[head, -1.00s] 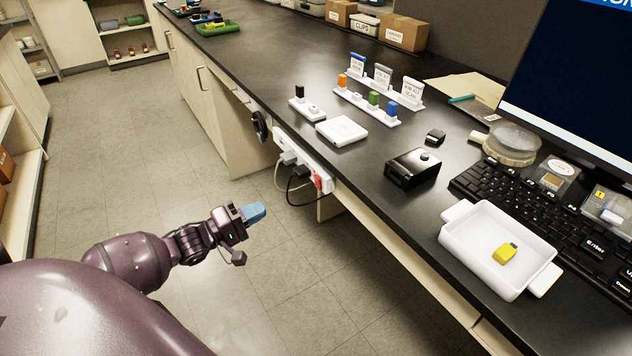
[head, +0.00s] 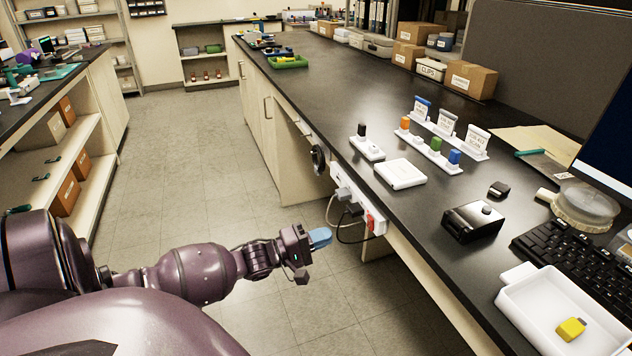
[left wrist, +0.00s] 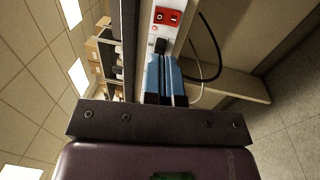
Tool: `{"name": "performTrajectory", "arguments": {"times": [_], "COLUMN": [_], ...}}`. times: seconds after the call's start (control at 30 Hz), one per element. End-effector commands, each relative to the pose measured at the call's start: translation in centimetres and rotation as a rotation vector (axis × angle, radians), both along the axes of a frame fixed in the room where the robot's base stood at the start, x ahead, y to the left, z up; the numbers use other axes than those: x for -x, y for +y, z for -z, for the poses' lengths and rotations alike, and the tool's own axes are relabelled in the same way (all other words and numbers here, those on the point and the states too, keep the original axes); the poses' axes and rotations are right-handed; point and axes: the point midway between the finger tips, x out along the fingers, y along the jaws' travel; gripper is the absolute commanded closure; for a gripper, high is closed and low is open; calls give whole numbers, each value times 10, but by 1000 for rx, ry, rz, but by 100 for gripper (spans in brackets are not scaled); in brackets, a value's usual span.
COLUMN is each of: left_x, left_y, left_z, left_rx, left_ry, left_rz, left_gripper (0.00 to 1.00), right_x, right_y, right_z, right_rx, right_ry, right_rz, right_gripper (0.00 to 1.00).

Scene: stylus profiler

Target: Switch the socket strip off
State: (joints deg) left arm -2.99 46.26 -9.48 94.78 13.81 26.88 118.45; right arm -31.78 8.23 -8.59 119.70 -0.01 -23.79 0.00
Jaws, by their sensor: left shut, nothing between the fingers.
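The white socket strip (head: 364,216) is mounted on the side of the bench, just under the worktop edge. Its red switch (head: 376,224) is at the near end. Plugs with cables sit in the strip. My left gripper (head: 321,237) is shut and empty, with blue fingertips, to the left of the strip. In the left wrist view the red switch (left wrist: 168,16) shows at the top, with a black plug below it. The blue fingers (left wrist: 163,68) point towards the strip and cover its lower part. I cannot tell whether they touch. My right gripper is not in view.
A black cable (head: 341,236) and a pale one hang below the strip. A black round knob or wheel (head: 319,159) is on the bench side beyond it. A white tray (head: 535,315) and a black box (head: 473,221) stand on the worktop. The aisle floor is clear.

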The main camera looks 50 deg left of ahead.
Motion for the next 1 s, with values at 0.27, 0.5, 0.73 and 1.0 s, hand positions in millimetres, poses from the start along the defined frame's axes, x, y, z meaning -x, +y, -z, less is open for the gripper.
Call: {"name": "performTrajectory", "arguments": {"times": [0.27,0.5,0.73,1.0], "left_x": [-46,-76,-88,-88], "left_y": [-20,-32,-36,-37], "left_z": [-5,-9,-11,-11], "left_rx": [1,0,0,0], "left_ry": [-1,0,2,1], "left_rz": [0,1,0,0], "left_gripper": [100,100,100,100], "right_x": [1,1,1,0], "right_y": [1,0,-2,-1], "right_z": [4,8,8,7], "right_rx": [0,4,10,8], "right_ry": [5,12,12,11], "right_rz": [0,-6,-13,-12], "right_gripper": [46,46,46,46]}}
